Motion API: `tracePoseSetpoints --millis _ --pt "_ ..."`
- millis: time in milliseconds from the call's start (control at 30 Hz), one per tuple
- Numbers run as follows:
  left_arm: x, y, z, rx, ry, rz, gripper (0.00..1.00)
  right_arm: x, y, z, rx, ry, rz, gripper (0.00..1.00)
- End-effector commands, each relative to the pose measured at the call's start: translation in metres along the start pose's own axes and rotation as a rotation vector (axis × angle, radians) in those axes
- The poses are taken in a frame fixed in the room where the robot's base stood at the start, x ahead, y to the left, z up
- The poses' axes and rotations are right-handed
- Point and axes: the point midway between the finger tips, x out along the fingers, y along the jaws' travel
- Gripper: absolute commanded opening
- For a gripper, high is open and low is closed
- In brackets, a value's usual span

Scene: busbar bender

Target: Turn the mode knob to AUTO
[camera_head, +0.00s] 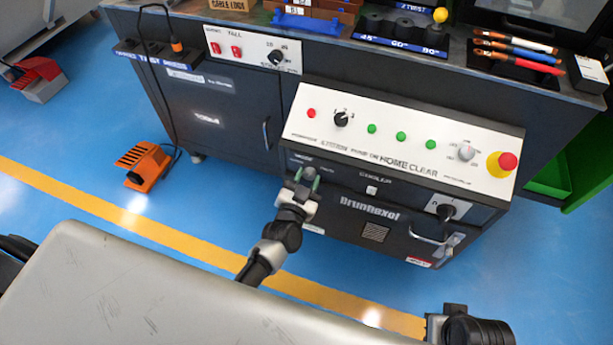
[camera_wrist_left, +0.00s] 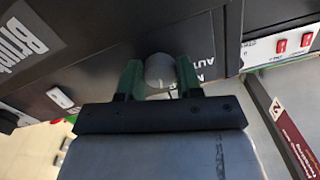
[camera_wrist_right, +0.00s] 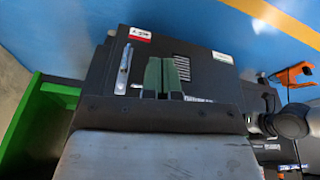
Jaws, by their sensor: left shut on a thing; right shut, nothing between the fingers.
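The mode knob (camera_wrist_left: 160,70) is a round grey knob on the dark front face of the bender, with partly hidden lettering beside it in the left wrist view. My left gripper (camera_head: 306,177) is at the knob below the white control panel, its green fingers on either side of it. In the left wrist view my left gripper (camera_wrist_left: 159,80) is shut on the knob. The knob's pointer direction is hard to tell. My right gripper (camera_wrist_right: 166,76) is shut and empty, in front of the lower cabinet face.
A door handle (camera_head: 428,236) and a black rotary switch (camera_head: 446,211) are at the right. An orange foot pedal (camera_head: 148,163) stands on the blue floor.

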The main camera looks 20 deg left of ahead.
Motion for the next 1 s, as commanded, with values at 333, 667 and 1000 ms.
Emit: tracePoseSetpoints --millis 333,667,1000 --pt "0.0 0.001 0.0 -0.33 -0.002 0.002 0.12 0.022 -0.001 0.003 -0.002 -0.012 -0.002 0.0" --pt "0.0 0.001 0.0 -0.642 -0.001 0.001 0.12 0.03 -0.001 0.004 -0.002 -0.015 -0.002 0.0" --pt "-0.001 0.002 0.0 -0.911 -0.002 0.001 0.12 0.028 -0.001 0.004 -0.002 -0.014 -0.002 0.0"
